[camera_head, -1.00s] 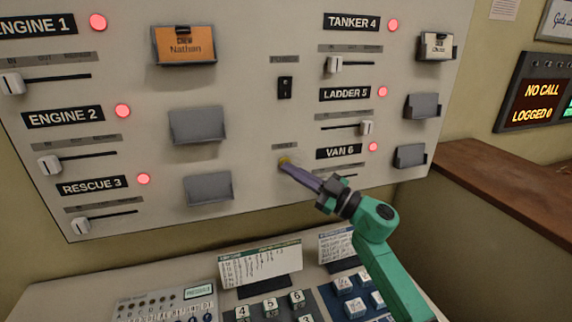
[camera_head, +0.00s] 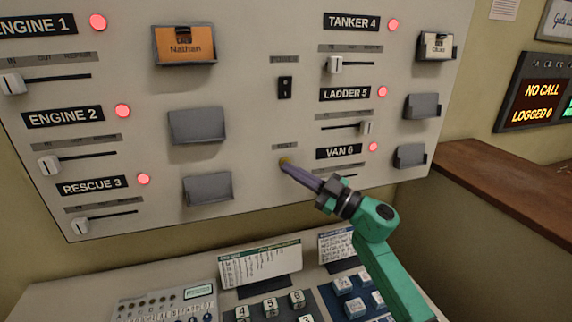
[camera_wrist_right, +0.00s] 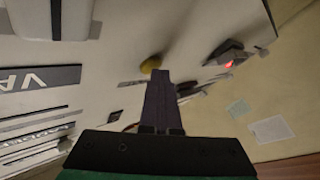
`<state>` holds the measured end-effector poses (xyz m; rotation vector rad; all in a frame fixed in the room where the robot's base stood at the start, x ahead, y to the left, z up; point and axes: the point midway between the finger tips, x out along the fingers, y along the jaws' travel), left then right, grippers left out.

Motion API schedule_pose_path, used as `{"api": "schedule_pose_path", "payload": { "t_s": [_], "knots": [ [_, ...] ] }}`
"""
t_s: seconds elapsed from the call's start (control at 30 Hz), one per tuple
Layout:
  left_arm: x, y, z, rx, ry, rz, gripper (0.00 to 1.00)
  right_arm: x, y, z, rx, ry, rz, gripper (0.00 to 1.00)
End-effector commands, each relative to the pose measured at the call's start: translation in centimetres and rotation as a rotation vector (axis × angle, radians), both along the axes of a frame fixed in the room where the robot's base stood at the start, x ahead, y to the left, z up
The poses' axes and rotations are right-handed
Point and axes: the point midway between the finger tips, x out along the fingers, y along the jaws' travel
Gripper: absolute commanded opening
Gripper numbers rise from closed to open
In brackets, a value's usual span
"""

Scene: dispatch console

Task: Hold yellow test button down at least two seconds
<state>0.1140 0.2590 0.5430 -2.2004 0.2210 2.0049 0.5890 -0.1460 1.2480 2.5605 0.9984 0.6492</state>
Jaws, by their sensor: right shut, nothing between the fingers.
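The yellow test button (camera_head: 284,159) is small and round, on the upright console panel below a small label. It also shows in the wrist view (camera_wrist_right: 150,64), partly covered by my fingertips. My right gripper (camera_head: 287,167) comes up from the lower right with its fingers shut and empty. In the wrist view the fingertips (camera_wrist_right: 160,76) end at the button's edge. They look to be at or against the button; I cannot tell how far it is pressed. My left gripper is not in view.
The panel (camera_head: 255,120) carries several sliders, lit red lamps, card holders and a black switch (camera_head: 285,88) above the button. A desk with keypads (camera_head: 270,308) and cards lies below. A wooden counter (camera_head: 510,190) and a lit "NO CALL" display (camera_head: 540,92) are at right.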

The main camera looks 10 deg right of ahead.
Motion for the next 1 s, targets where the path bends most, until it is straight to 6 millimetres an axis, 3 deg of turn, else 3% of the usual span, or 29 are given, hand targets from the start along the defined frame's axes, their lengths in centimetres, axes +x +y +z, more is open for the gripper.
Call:
{"api": "schedule_pose_path", "payload": {
  "t_s": [0.77,1.0],
  "knots": [
    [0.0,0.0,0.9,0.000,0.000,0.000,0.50,-1.8,-0.1,0.0,-0.001,0.001,0.000,0.00],
    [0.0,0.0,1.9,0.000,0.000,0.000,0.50,-4.1,-0.3,0.1,-0.001,0.002,0.000,0.00]
  ]
}}
